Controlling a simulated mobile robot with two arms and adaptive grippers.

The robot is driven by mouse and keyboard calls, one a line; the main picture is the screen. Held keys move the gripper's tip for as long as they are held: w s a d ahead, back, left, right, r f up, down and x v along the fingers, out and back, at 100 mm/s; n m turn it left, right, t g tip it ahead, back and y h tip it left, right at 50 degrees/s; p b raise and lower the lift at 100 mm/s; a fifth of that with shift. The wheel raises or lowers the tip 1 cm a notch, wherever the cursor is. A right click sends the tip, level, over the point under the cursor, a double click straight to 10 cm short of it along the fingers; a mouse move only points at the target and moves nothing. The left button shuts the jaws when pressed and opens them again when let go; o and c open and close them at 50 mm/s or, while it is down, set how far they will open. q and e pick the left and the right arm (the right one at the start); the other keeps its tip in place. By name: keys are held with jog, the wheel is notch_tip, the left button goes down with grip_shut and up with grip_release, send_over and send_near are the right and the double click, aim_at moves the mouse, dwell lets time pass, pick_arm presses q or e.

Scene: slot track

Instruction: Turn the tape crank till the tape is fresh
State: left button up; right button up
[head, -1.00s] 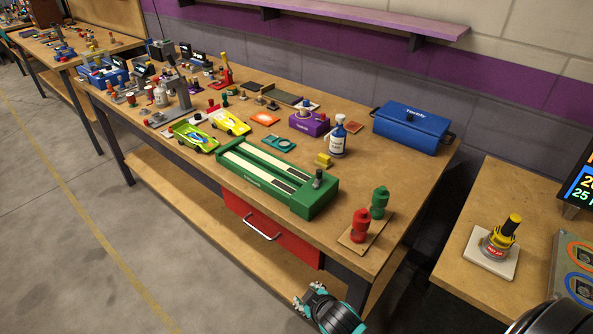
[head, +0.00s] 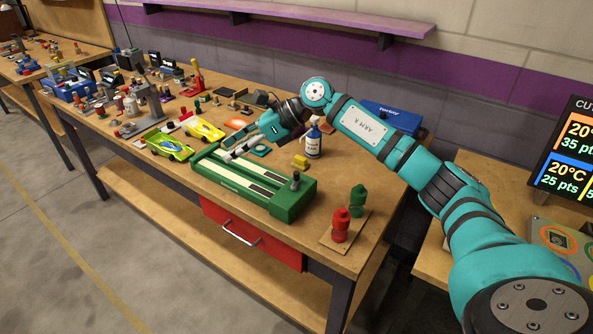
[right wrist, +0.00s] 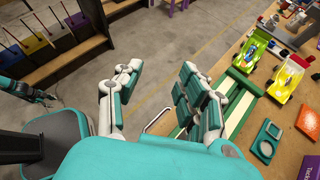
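The green tape unit (head: 240,198) with two pale strips lies along the front of the workbench. There the green unit (right wrist: 245,82) lies partly behind a finger and the crank is hidden. What seems to be my left gripper (right wrist: 42,96) shows small at the left edge.
Two toy cars (head: 168,145) are left of the unit. My right arm partly covers a blue box (head: 395,115).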

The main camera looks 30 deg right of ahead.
jog(key=s+d+r+g+h, duration=0.15)
jog(key=d+h, duration=0.35)
jog(key=d, duration=0.8)
jog(key=g+h, duration=0.1)
jog(key=h, duration=0.1)
send_near(297, 172)
jog(key=shift+n, duration=0.3)
jog(key=p+x, duration=0.2)
jog(key=x, duration=0.7)
jog(key=shift+f, duration=0.15)
grip_shut()
